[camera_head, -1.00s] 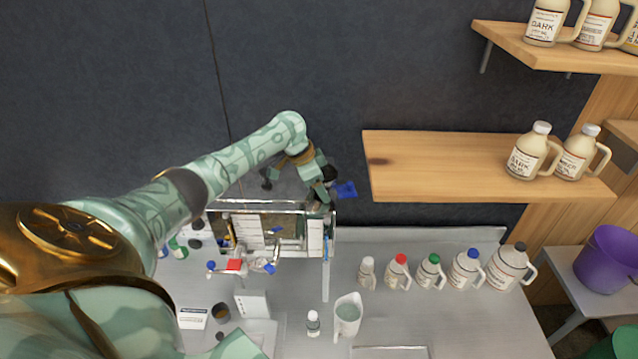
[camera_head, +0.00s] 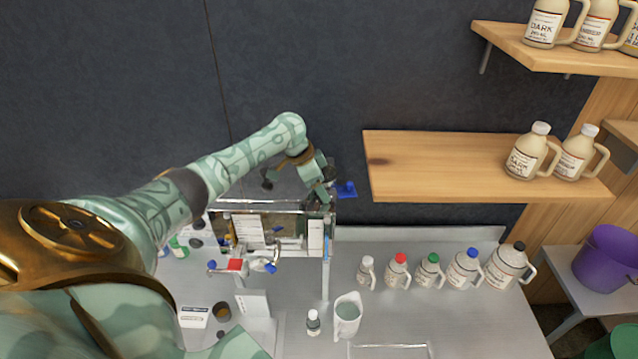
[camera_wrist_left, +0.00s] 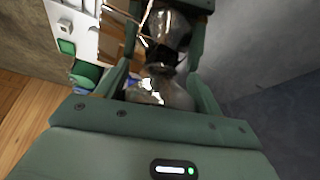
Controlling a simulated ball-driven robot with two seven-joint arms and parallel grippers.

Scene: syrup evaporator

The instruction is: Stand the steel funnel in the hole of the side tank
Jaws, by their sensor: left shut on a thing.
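My left gripper (camera_head: 325,186) is at the right end of the metal evaporator (camera_head: 288,210), just above its top edge. In the left wrist view, the left gripper (camera_wrist_left: 160,88) is shut on a shiny grey metal piece, the steel funnel (camera_wrist_left: 170,99). The funnel is mostly hidden by the gripper in the head view. The side tank and its hole cannot be made out clearly; I cannot tell whether the funnel touches them. My right gripper is not in view.
A wooden shelf (camera_head: 430,165) lies close on the right. A white jug (camera_head: 347,315) and several capped bottles stand on the steel counter (camera_head: 390,318). A purple bucket (camera_head: 608,258) is far right.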

